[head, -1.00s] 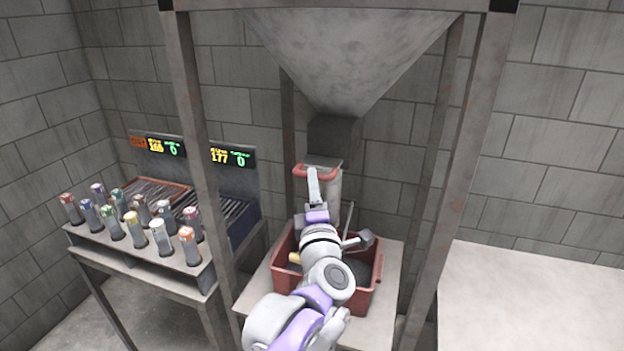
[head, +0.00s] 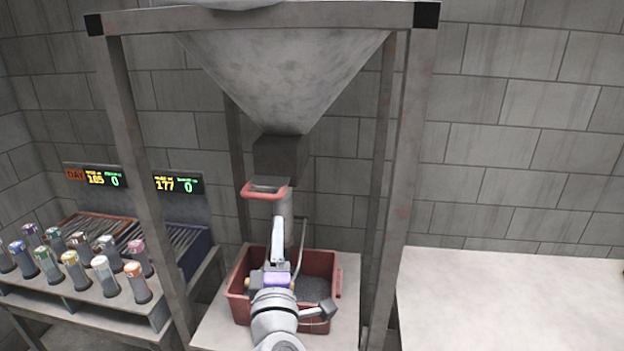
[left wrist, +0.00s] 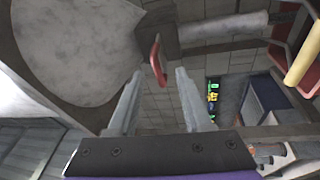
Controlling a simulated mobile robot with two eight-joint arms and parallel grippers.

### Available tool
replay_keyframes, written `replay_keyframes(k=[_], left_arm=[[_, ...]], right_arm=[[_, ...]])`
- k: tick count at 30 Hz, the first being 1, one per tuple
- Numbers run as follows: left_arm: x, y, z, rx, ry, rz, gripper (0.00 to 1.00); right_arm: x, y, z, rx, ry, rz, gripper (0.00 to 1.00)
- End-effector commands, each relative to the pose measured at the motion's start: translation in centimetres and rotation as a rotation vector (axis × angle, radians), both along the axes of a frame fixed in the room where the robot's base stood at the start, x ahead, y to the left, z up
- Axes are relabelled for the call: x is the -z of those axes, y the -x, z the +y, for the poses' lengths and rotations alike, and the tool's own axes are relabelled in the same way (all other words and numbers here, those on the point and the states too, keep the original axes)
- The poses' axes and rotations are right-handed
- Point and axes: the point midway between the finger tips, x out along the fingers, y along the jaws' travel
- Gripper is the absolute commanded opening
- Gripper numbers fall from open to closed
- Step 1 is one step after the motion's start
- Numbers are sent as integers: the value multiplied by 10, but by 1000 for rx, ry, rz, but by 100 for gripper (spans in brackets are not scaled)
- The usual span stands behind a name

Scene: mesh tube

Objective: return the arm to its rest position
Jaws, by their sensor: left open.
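My left gripper (head: 277,236) reaches up from the bottom of the head view, in front of the hopper outlet. In the left wrist view its two fingers (left wrist: 158,92) stand apart with nothing between them. The red handle (head: 265,191) under the hopper is just beyond the fingertips; it also shows in the left wrist view (left wrist: 157,62), apart from the fingers. My left arm (head: 275,318) passes over the red bin. My right gripper is in neither view.
The metal hopper (head: 285,75) hangs in a post frame (head: 400,150). A red bin (head: 318,262) with dark grains stands below on a pale table. A rack of several capped tubes (head: 103,268) is at left. A bare pale table (head: 510,300) is at right.

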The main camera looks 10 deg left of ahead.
Motion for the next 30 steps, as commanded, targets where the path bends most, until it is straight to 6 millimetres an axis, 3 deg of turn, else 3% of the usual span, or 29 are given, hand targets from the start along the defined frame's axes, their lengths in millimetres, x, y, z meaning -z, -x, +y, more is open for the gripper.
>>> replay_keyframes(k=[5,8,12,15,18,21,24,30], left_arm=[[57,25,-29,259,-403,199,50],[111,53,-35,401,-644,360,50],[196,108,-18,579,-950,638,50],[243,151,5,680,-1106,829,50],[276,187,27,752,-1203,988,50],[294,212,43,798,-1258,1096,50],[302,225,51,823,-1282,1152,50],[304,228,53,830,-1288,1166,50]], right_arm=[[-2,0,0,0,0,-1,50],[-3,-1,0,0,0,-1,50],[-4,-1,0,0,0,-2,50],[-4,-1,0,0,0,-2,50],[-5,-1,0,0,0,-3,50],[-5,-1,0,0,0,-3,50],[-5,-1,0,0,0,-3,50],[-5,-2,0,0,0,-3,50]])
